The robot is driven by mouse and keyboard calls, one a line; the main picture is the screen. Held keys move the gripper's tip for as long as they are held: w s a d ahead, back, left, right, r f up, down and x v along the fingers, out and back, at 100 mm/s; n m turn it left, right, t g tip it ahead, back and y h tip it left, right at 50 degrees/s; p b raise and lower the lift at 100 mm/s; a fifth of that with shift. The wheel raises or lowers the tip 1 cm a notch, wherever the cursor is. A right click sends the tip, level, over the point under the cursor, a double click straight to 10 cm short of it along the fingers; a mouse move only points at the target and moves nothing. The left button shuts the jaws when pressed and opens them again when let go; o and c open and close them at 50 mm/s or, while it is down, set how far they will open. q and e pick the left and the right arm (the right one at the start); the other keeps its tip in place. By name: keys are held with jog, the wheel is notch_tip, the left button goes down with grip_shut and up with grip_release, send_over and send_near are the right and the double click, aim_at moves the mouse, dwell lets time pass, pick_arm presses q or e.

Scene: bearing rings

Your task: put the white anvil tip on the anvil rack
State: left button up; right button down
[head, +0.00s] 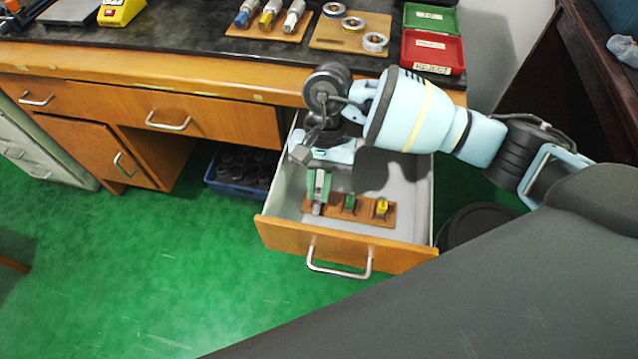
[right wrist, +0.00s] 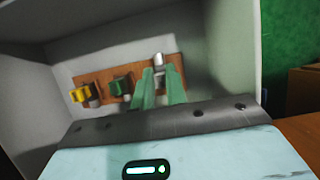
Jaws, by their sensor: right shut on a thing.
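The anvil rack (head: 365,220), a brown wooden strip, lies inside the open drawer. A green anvil tip (head: 350,203) stands at its middle and a yellow anvil tip (head: 382,207) at its right end. My right gripper (head: 318,198) points down over the left end of the rack, shut on the white anvil tip (head: 317,209). In the right wrist view the white tip (right wrist: 158,60) shows just beyond the green fingers (right wrist: 164,82), at one end of the rack (right wrist: 128,80). Whether its base is seated in the rack is hidden. My left gripper is not in view.
The drawer (head: 345,251) stands open with walls close around my right gripper. On the dark bench top are a board with several coloured-handled tools (head: 268,18), a board with rings (head: 345,35) and a green and red REJECT box (head: 432,50). A blue crate (head: 240,180) sits below.

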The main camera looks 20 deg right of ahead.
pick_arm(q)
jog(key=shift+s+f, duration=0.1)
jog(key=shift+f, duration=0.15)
pick_arm(e)
jog(key=shift+f, duration=0.25)
jog(key=c, duration=1.3)
grip_release()
jog(key=shift+c, duration=0.2)
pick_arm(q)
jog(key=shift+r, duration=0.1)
pick_arm(e)
jog(key=shift+r, duration=0.15)
